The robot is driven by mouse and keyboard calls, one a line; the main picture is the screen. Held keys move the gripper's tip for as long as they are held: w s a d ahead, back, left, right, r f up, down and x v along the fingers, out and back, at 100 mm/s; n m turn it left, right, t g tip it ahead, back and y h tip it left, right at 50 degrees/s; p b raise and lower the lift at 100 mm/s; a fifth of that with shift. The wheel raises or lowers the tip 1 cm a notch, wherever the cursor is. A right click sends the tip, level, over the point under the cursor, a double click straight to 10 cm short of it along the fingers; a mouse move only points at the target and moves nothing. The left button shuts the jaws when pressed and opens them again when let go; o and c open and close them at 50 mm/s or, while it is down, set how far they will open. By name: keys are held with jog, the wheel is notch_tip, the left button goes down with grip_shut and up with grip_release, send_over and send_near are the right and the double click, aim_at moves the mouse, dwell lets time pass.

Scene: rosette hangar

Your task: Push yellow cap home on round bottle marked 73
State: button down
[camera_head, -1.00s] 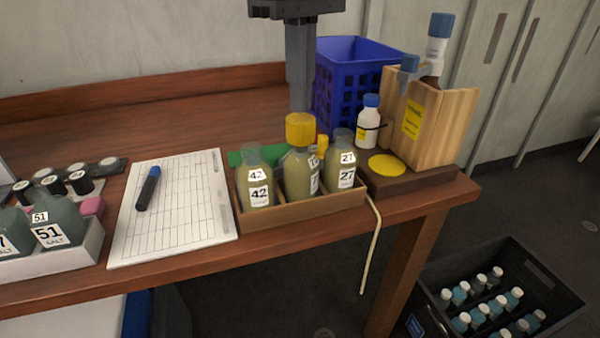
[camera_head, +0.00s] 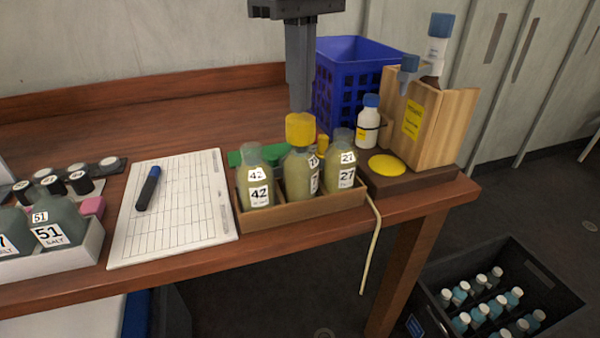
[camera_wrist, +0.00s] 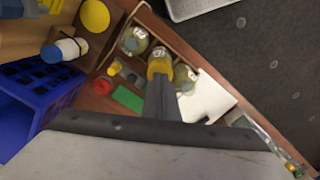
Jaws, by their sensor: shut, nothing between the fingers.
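The yellow cap (camera_head: 300,129) sits upright on the mouth of the round middle bottle (camera_head: 298,178) in the wooden rack. The bottle's labels are turned to the side, and I cannot read the full number. My gripper (camera_head: 300,108) is shut and empty, pointing down, with its fingertips right over the cap. I cannot tell for sure whether they touch it. In the wrist view the cap (camera_wrist: 159,69) shows past the fingertips (camera_wrist: 160,80), and its near side is hidden.
Bottle 42 (camera_head: 255,182) and bottle 27 (camera_head: 341,166) flank it in the rack (camera_head: 270,217). A smaller yellow-topped item (camera_head: 322,143) stands close behind. A blue crate (camera_head: 350,80) and a wooden stand (camera_head: 440,125) are behind and to the right. A clipboard sheet (camera_head: 180,220) lies left.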

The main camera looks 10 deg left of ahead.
jog(key=shift+f, duration=0.1)
jog(key=shift+f, duration=1.3)
jog(key=shift+r, duration=3.5)
jog(key=shift+w+d, duration=0.1)
